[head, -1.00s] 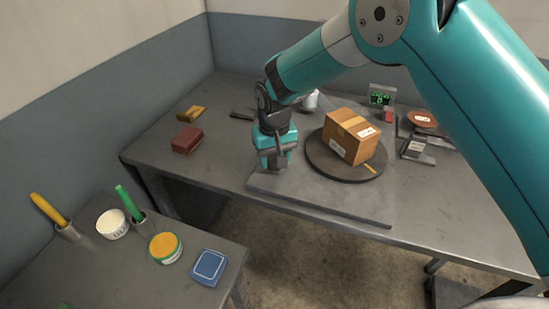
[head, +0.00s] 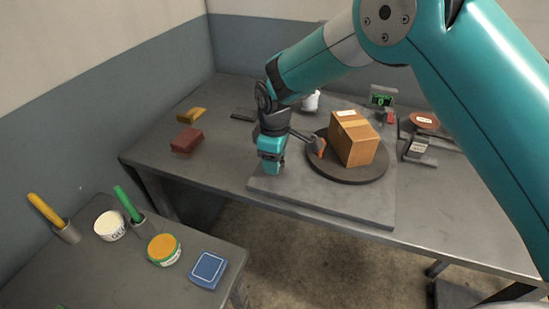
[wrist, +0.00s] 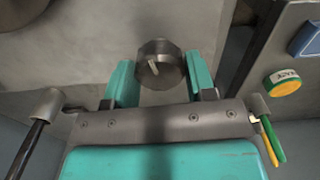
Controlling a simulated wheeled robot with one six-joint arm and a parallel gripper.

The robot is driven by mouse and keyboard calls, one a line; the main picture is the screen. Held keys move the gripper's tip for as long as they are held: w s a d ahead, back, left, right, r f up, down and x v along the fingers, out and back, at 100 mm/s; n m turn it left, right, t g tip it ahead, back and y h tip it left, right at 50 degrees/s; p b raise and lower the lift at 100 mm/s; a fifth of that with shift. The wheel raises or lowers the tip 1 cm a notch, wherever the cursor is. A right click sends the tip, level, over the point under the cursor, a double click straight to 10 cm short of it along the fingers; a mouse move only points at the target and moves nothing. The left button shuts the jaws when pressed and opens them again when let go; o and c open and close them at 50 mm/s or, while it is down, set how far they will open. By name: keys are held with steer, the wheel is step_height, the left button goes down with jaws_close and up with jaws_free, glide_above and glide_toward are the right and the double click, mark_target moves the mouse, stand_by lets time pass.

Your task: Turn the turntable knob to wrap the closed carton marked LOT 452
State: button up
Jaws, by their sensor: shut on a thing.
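The closed carton (head: 354,142) is brown with a tape strip and a white label on top; the label's print is too small to read. It sits upright on the round dark turntable (head: 345,177), which is set on a grey base plate (head: 330,202). The knob (wrist: 160,64) is a dark round cap with a pale pointer line, seen between my gripper's two teal fingers in the wrist view. My gripper (head: 270,166) is down at the left part of the base plate, shut on the knob. The gripper hides the knob in the head view.
An orange-tipped piece (head: 317,147) stands close by at the turntable's left edge. A small green-lit display (head: 381,99) is behind the carton. A red block (head: 187,140) lies to the left. The nearer table holds a tub (head: 164,248) and a blue box (head: 208,268).

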steer(key=shift+n, duration=2.2)
steer(key=o, duration=0.9)
step_height(320, 180, up, 18)
steer(key=shift+f+b, duration=0.25)
steer(key=shift+b, duration=0.8)
